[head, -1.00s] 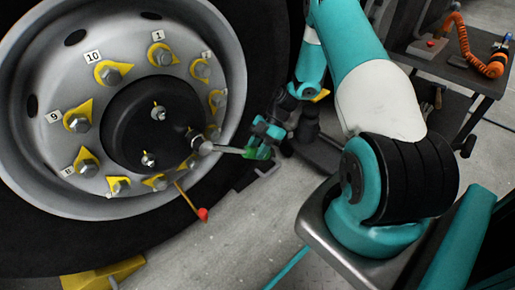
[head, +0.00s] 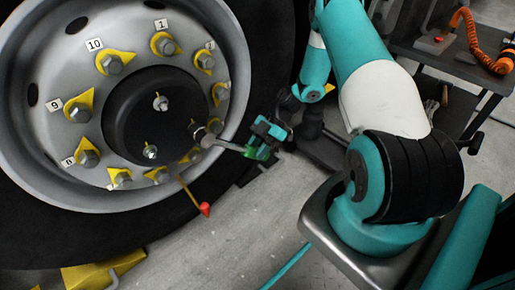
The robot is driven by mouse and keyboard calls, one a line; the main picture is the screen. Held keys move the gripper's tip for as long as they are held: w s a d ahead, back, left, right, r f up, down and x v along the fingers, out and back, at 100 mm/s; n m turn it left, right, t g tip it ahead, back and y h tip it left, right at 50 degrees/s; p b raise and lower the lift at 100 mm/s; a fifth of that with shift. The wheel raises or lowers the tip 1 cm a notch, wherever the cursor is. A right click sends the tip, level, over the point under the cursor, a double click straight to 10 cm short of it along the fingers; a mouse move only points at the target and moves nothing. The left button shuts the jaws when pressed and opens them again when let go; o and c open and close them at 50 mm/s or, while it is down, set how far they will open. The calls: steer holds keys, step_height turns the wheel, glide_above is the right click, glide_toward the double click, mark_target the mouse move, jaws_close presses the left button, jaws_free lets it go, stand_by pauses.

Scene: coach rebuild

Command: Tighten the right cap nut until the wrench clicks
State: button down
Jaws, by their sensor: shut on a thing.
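The wheel hub (head: 128,126) is a black cap with a top cap nut (head: 160,103), a lower cap nut (head: 150,152) and a right one. The right cap nut is hidden under the socket of the wrench (head: 225,146). The wrench has a grey shaft that slopes down to the right and ends in a green grip (head: 257,153). My gripper (head: 262,146) is shut on the green grip, to the right of the hub at the tyre's edge. The exact contact of socket and nut is too small to see.
Wheel nuts with yellow pointers, such as one (head: 114,64) beside label 10, ring the hub. A rod with a red tip (head: 205,209) sticks out below the wrench. A yellow chock (head: 104,272) lies at lower left. A dark bench (head: 445,55) with an orange coiled hose (head: 477,40) stands at upper right.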

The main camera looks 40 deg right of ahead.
steer(key=shift+a+f+y+b, duration=0.4)
steer(key=shift+a+f+b, duration=0.2)
steer(key=shift+a+f, duration=0.05)
steer(key=shift+a, duration=0.15)
steer(key=shift+a+f+y+b, duration=0.6)
steer(key=shift+a+b, duration=0.1)
steer(key=shift+b, duration=0.05)
steer(key=shift+s, duration=0.1)
steer(key=shift+a+f+y+b, duration=0.45)
steer(key=shift+a+b, duration=0.1)
steer(key=shift+a, duration=0.1)
steer(key=shift+s, duration=0.15)
